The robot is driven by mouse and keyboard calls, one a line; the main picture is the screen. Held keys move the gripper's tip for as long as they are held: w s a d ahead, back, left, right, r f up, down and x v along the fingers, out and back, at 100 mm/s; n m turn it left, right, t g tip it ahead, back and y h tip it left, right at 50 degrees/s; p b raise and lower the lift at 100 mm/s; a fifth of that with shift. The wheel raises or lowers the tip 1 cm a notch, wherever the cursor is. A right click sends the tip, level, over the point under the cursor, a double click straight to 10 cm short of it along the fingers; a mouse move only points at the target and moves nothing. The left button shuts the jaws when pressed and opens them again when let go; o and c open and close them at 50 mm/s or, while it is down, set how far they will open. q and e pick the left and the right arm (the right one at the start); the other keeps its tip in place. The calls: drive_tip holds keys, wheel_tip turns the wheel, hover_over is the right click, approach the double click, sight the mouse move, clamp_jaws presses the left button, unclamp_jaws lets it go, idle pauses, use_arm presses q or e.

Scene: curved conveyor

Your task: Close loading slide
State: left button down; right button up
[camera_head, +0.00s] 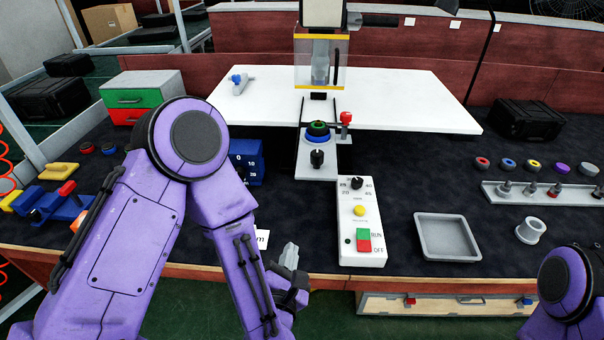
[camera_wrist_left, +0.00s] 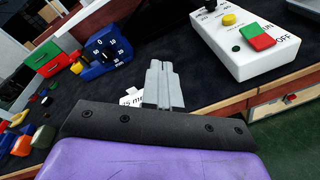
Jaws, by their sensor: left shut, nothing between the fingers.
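The loading slide (camera_head: 316,171) is a light grey plate that sticks out toward me from under the press (camera_head: 321,62) at the centre back. A black knob (camera_head: 317,158) stands on its near part, and a green and blue ring stack (camera_head: 317,131) sits behind the knob. My left gripper (camera_head: 289,257) is at the table's front edge, below and left of the slide and well apart from it. It is shut and empty; its grey fingers (camera_wrist_left: 163,82) also show in the left wrist view. The slide is not visible in that view. My right gripper is out of view; only part of that arm shows.
A white control box (camera_head: 361,222) with a yellow button and green and red switch stands right of my left gripper. A grey tray (camera_head: 447,238) lies further right. A blue numbered block (camera_head: 247,163) is partly behind my left arm. Dark mat is clear between gripper and slide.

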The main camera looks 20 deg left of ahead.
use_arm(q)
wheel_tip(320, 180, up, 7)
drive_tip(key=d+n+t+y, duration=0.1)
drive_tip(key=n+y, duration=0.1)
drive_tip(key=n, duration=0.5)
drive_tip(key=n+p, duration=0.1)
drive_tip(key=p, duration=0.6)
approach(300, 177)
drive_tip(key=x, duration=0.6)
drive_tip(key=shift+w+a+f, duration=0.1)
drive_tip(key=shift+w+a, duration=0.05)
drive_tip(key=shift+w, duration=0.2)
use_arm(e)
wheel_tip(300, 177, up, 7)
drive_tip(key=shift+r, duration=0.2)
